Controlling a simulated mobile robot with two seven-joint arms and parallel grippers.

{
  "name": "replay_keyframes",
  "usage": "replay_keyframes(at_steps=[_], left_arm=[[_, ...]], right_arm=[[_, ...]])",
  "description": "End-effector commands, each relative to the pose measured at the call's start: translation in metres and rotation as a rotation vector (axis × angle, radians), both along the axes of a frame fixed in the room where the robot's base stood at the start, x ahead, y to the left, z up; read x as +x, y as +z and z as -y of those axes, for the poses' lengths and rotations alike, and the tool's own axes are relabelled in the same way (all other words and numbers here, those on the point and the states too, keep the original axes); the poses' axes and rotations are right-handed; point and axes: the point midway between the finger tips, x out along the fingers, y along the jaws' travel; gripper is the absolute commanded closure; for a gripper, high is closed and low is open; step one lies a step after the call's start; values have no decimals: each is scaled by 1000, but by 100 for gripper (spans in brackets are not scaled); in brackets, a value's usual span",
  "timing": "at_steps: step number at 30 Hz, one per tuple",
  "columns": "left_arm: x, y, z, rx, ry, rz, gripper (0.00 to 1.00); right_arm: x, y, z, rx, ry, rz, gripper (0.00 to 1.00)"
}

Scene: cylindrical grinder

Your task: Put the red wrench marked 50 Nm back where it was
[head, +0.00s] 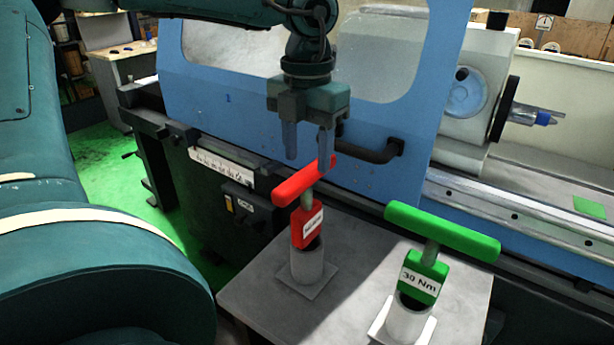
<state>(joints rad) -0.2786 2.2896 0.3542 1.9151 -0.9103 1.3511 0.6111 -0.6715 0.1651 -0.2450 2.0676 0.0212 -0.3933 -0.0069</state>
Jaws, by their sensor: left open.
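The red wrench (299,186) has a T-shaped handle and a red block with a white label too small to read surely. It stands upright in a grey cylindrical holder (308,265) with a square base on the grey table. My left gripper (307,158) points down just above the red handle, its two fingers apart. Its right finger overlaps the far end of the handle in the picture; I cannot tell whether they touch. Nothing shows between the fingers. My right gripper is out of view.
A green wrench (442,232) marked 30 Nm stands in another holder (407,322) on the table (345,285), right of the red one. Behind is the grinder's blue door (225,113) with a dark handle (372,150), close behind my gripper.

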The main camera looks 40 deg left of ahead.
Motion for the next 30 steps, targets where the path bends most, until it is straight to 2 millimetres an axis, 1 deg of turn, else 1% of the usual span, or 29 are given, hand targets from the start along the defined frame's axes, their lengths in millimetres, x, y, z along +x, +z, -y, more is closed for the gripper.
replay_keyframes(at_steps=[1,3,6,9,14,30], left_arm=[[1,12,0,3,2,5,54],[1,24,0,1,0,4,54],[1,38,0,2,1,2,54],[0,47,0,1,0,0,54],[0,52,0,0,-1,0,54],[0,51,0,0,-1,-1,54]], right_arm=[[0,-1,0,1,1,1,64],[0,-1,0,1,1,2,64],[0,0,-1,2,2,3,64],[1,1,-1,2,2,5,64],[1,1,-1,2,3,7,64],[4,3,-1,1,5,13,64]])
